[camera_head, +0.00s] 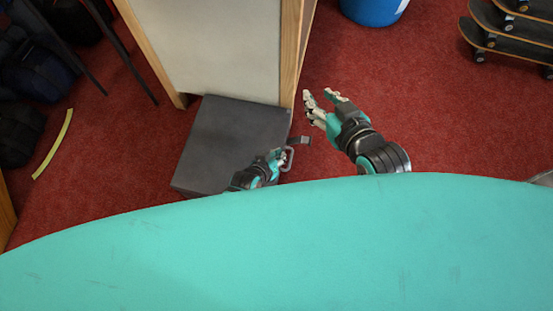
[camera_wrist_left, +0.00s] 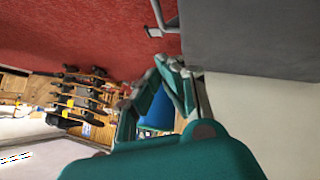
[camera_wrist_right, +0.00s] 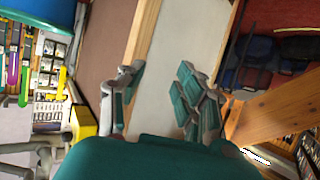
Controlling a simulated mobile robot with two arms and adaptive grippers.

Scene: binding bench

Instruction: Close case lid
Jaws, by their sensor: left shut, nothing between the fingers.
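The case (camera_head: 235,140) is a dark grey box on the red carpet. Its broad flat grey face is uppermost and looks level; I cannot tell whether the lid is fully down. A metal handle (camera_head: 289,158) sticks out at its right side. My left gripper (camera_head: 277,157) is shut and empty beside that handle; contact is unclear. In the left wrist view the case (camera_wrist_left: 250,40) fills the upper right, with the handle (camera_wrist_left: 158,15) left of it. My right gripper (camera_head: 322,101) is open and empty, right of the case; its fingers are apart in the right wrist view (camera_wrist_right: 158,88).
A pale panel with wooden edges (camera_head: 220,45) stands right behind the case. Skateboards (camera_head: 510,35) are stacked at the upper right and a blue bucket (camera_head: 373,8) is at the top. Dark bags (camera_head: 38,72) lie at left. Carpet right of my right gripper is clear.

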